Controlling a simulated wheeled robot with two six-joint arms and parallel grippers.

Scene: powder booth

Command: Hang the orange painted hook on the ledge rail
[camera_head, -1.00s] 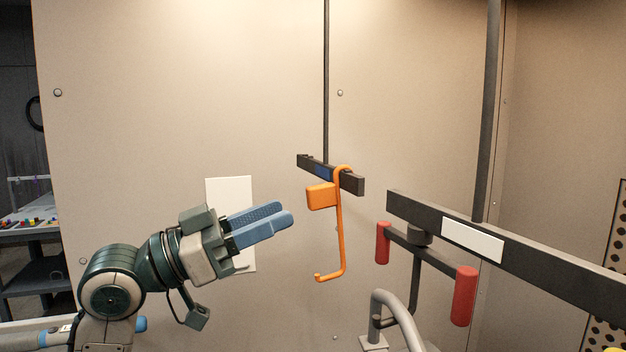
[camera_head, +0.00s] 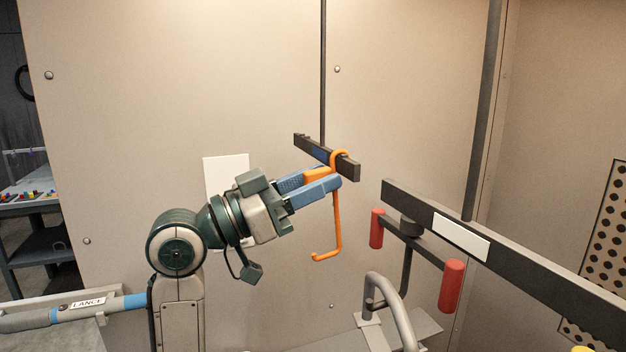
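The orange hook (camera_head: 337,222) hangs with its upper bend over a short dark bar with a blue label (camera_head: 347,170). Its long shank points down and its lower end turns up to the left. My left gripper (camera_head: 328,181) is at the hook's orange block, just left of the shank. One blue finger is in front of the block and one behind, hiding part of it. Whether the fingers press on it cannot be told. A larger dark rail with a blank white plate (camera_head: 543,267) runs across the right side. I cannot tell which bar is the ledge rail. My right gripper is not in view.
Two red cylinders (camera_head: 452,286) sit on a frame below the larger rail. A grey curved tube (camera_head: 393,301) stands at the bottom centre. A lance (camera_head: 83,308) lies at lower left. A white sheet (camera_head: 226,172) is on the wall behind my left arm.

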